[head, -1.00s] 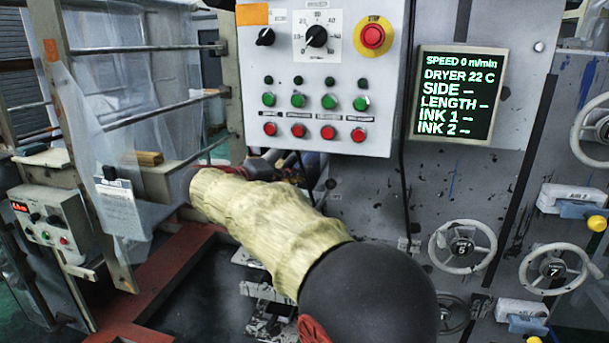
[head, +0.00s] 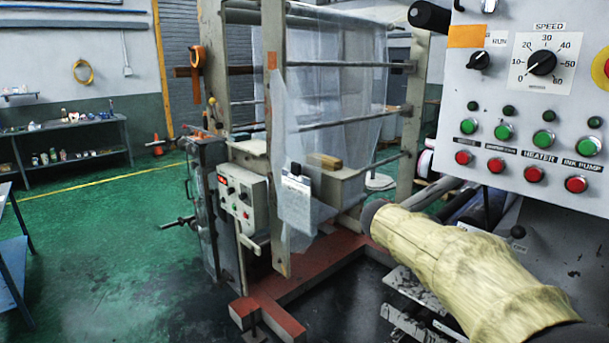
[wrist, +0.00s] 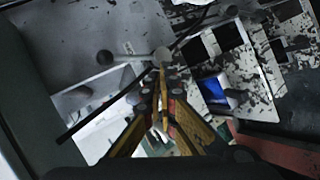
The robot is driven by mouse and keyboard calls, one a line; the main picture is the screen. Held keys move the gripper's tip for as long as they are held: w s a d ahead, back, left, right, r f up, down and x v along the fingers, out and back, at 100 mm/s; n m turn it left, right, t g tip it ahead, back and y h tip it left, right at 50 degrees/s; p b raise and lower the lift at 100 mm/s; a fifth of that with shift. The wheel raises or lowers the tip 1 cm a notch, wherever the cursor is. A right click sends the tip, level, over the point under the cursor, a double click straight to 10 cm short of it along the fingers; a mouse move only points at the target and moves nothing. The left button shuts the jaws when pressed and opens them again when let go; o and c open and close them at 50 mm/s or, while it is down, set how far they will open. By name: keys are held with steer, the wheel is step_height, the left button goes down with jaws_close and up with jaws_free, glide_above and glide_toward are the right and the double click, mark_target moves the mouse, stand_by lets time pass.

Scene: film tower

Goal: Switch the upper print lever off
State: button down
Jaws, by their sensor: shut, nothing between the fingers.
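In the wrist view a grey rod with a round knob (wrist: 162,54) lies just beyond my fingertips; it looks like a lever, but I cannot tell whether it is the upper print lever or how it is set. My gripper (wrist: 162,72) is shut and empty, its yellow and black fingers together close to this knob. I cannot tell whether they touch it. In the head view a small black ball knob (head: 518,232) stands on the machine side below the control panel. My sleeved arm crosses the lower right there, and the gripper itself is hidden.
The control panel (head: 535,110) with buttons and dials hangs above my arm. A frame with clear film (head: 335,90) stands at the centre, with a small control box (head: 242,205) on it. Red base beams (head: 275,310) run along the floor. The green floor at left is open.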

steer(key=s+a+f+n+y+p, duration=0.1)
steer(key=s+a+f+y, duration=0.4)
steer(key=s, duration=0.3)
steer(key=s+a+f+y, duration=0.2)
steer(key=s+a+f, duration=0.3)
steer(key=s+a, duration=0.3)
steer(key=s+a+r+t+y+p, duration=0.1)
steer(key=s+a+y, duration=0.1)
steer(key=s, duration=0.6)
steer(key=s+a+r+m+t+y, duration=0.1)
steer(key=s+a+y, duration=0.1)
steer(key=s+a, duration=0.3)
steer(key=s, duration=0.2)
steer(key=shift+s+a+r+m+y+p, duration=0.15)
steer(key=shift+s+m+y+p, duration=0.15)
steer(key=shift+s+y+p, duration=0.1)
steer(key=c, duration=2.6)
jaws_free()
